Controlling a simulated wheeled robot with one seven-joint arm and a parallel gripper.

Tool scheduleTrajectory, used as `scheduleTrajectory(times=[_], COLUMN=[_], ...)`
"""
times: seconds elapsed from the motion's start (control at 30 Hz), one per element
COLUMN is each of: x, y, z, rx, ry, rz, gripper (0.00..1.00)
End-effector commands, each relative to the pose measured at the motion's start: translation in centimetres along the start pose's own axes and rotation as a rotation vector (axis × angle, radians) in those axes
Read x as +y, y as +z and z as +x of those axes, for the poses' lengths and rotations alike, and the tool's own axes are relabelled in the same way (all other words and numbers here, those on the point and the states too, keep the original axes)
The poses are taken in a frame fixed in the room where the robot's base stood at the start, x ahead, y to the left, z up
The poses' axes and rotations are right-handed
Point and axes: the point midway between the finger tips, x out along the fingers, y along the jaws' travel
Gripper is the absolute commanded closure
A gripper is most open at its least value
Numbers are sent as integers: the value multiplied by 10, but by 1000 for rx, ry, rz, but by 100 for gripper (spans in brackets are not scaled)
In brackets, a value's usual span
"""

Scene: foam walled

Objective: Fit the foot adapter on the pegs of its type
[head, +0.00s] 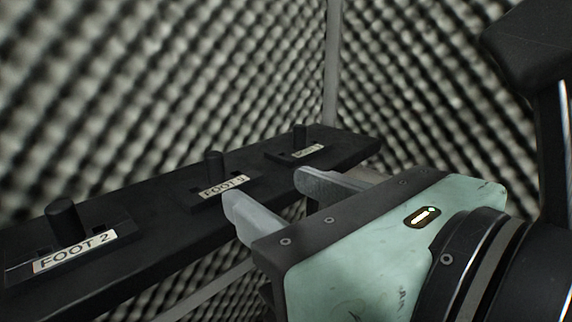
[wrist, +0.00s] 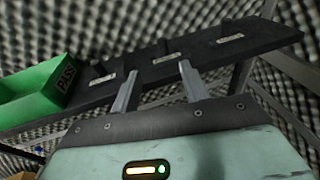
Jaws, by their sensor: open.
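A long black shelf (head: 120,275) carries three upright black pegs on plates with white labels. The nearest peg (head: 64,220) has a label reading FOOT 2. The middle peg (head: 214,165) has a FOOT label whose number is hard to read. The far peg's (head: 299,134) label is too small to read. The pegs look bare. The shelf also shows in the wrist view (wrist: 195,65). My gripper (head: 268,192) is open, its two grey fingers apart with nothing between them, in front of the shelf; in the wrist view (wrist: 158,72) its fingers also look empty. I see no foot adapter.
A green bin (wrist: 20,108) with a dark label stands at the shelf's left end in the wrist view. Foam walls (head: 180,60) rise behind the shelf, meeting at a grey corner post (head: 332,60). Metal struts (wrist: 270,112) run below the shelf.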

Motion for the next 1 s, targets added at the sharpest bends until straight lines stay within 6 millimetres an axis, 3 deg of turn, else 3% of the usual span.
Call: scheduleTrajectory(times=[0.6, 1.0], x=[-3, -2], y=[-2, 0], z=[24, 90], rx=[2, 9], ry=[-9, -4], rz=[4, 3], gripper=[55, 55])
